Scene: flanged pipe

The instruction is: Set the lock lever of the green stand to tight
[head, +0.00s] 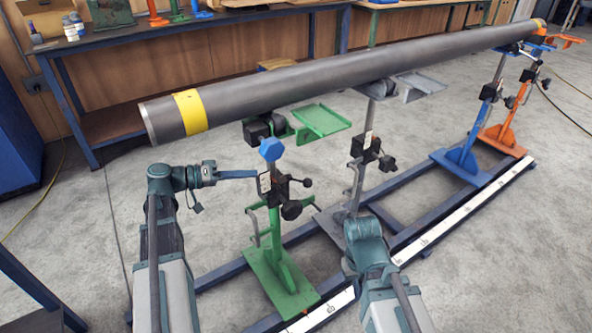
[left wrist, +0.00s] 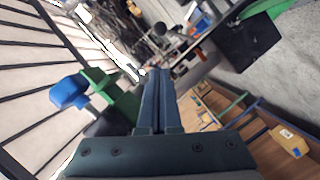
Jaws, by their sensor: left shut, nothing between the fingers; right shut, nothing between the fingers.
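The green stand (head: 282,262) stands on the floor rail under the near end of the pipe. Its post carries a black clamp with dark knobs (head: 291,208) and a small lever-like arm (head: 305,182); which part is the lock lever, and its setting, I cannot tell. A blue hexagonal knob (head: 271,149) sits above the clamp. My left gripper (head: 254,173) is shut and empty, with its tips just left of the post below the blue knob; contact is unclear. In the left wrist view the shut fingers (left wrist: 157,74) extend past the blue knob (left wrist: 69,91). My right gripper is not visible.
The long grey pipe (head: 310,82) with a yellow band (head: 190,111) lies above the stands. A grey stand (head: 352,195), a blue stand (head: 466,150) and an orange stand (head: 511,125) follow along the rail. A workbench (head: 190,40) is behind. Bare floor lies left of the green stand.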

